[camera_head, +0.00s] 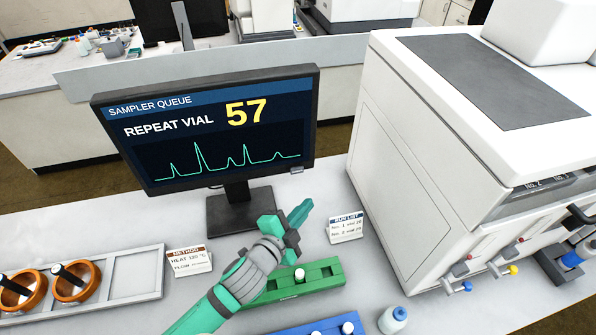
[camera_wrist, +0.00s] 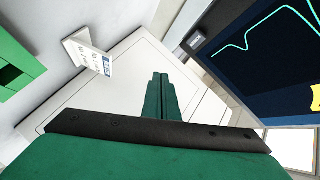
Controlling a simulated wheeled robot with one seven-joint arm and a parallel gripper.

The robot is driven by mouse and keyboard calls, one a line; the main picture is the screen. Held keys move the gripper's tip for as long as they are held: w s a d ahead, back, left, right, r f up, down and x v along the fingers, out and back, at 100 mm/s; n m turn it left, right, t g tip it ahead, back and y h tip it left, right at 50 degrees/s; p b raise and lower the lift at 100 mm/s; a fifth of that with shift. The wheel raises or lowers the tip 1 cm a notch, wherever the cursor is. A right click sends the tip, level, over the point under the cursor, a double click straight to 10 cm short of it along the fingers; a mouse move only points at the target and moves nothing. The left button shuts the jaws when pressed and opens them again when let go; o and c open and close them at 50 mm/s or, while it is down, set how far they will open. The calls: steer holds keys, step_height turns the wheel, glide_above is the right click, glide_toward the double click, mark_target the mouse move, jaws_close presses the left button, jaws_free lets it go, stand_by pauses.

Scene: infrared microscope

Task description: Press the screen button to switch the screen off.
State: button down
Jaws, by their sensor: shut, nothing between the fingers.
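The monitor screen (camera_head: 215,130) is lit, showing "SAMPLER QUEUE", "REPEAT VIAL 57" and a green trace. A small light button (camera_head: 297,169) sits at the lower right corner of its dark frame. In the wrist view the button (camera_wrist: 195,40) shows at the frame's corner, right of and beyond the fingertips. My gripper (camera_head: 304,207) is shut and empty, below and slightly right of the button, with a gap between them. Its closed green fingers also show in the wrist view (camera_wrist: 160,78), pointing toward the white instrument.
A large white instrument (camera_head: 415,170) stands right of the monitor. A run list card (camera_head: 346,228) and a green vial rack (camera_head: 315,275) lie near my gripper. A method card (camera_head: 188,262) stands at the left.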

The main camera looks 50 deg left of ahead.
glide_toward(302, 172)
steer(key=shift+w+f, duration=0.2)
steer(key=shift+w, duration=0.6)
steer(key=shift+w+f, duration=0.25)
steer(key=shift+w, duration=0.5)
steer(key=shift+w+f, duration=0.2)
steer(key=shift+w, duration=0.6)
steer(key=shift+a, duration=0.15)
steer(key=shift+w+a, duration=0.2)
steer(key=shift+a, duration=0.05)
stand_by(0.3)
steer(key=shift+w+a, duration=0.2)
steer(key=shift+a, duration=0.25)
stand_by(0.8)
steer(key=shift+s+d, duration=0.1)
stand_by(0.3)
steer(key=shift+s+d, duration=0.35)
steer(key=shift+d, duration=0.35)
steer(key=shift+s+d, duration=0.4)
steer(key=shift+d, duration=0.35)
steer(key=shift+s+d, duration=0.4)
steer(key=shift+d, duration=0.35)
steer(key=shift+s+d, duration=0.35)
steer(key=shift+d, duration=0.4)
